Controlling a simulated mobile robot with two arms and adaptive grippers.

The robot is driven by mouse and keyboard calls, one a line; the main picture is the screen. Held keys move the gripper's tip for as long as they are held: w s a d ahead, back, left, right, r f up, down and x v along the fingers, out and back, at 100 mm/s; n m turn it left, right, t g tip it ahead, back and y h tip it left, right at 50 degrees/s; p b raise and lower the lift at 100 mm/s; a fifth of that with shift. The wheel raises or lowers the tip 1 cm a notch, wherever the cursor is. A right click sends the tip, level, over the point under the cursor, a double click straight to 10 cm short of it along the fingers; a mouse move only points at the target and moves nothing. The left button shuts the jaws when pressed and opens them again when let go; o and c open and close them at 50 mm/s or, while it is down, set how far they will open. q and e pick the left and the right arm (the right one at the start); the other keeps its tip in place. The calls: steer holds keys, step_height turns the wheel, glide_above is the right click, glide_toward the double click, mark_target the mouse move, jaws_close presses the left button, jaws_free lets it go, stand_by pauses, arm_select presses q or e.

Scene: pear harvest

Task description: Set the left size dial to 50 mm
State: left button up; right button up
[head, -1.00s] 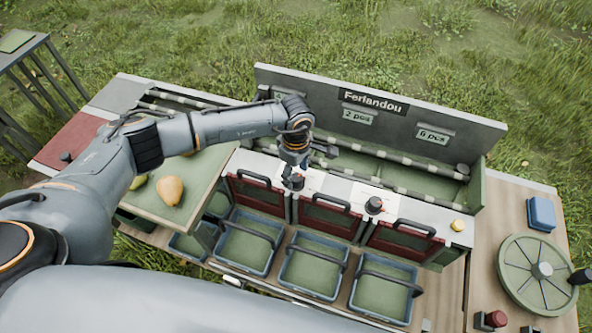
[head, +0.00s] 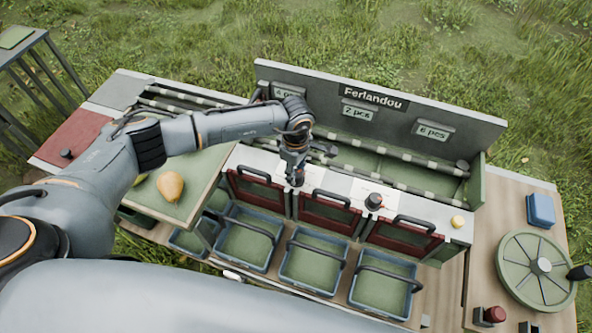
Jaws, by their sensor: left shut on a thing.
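My left gripper (head: 296,173) points down over the white top strip of the sorting machine. It is shut on the left size dial (head: 298,181), a small dark knob that is mostly hidden by the fingers. The dial's scale marks are too small and too covered to read. The right dial (head: 373,201), a black knob on a white plate, stands free further right on the same strip. My right gripper does not show.
Red gates (head: 330,213) with black handles line the front, above several blue-rimmed crates (head: 248,240). A back panel (head: 400,110) carries count signs. Pears (head: 170,186) lie on the green tray at left. A round green turntable (head: 536,267) and a blue box (head: 541,210) stand at right.

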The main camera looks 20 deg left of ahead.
arm_select(q)
steer(key=n+b, duration=0.2)
steer(key=n, duration=0.1)
steer(key=shift+f+b, duration=0.15)
steer(key=shift+b, duration=0.2)
steer(key=n+b, duration=0.2)
steer(key=n, duration=0.1)
steer(key=shift+n+b, duration=0.35)
steer(key=shift+n, duration=0.05)
steer(key=n+b, duration=0.3)
steer(key=n, duration=0.1)
steer(key=n+b, duration=0.2)
steer(key=n, duration=0.2)
steer(key=n+b, duration=0.3)
steer(key=n, duration=0.2)
steer(key=shift+d+n, duration=0.1)
steer(key=shift+n, duration=0.2)
steer(key=shift+r+n+b, duration=0.2)
steer(key=shift+n+b, duration=0.35)
steer(key=shift+n, duration=1.05)
steer(key=o, duration=1.1)
steer(key=shift+o, duration=0.2)
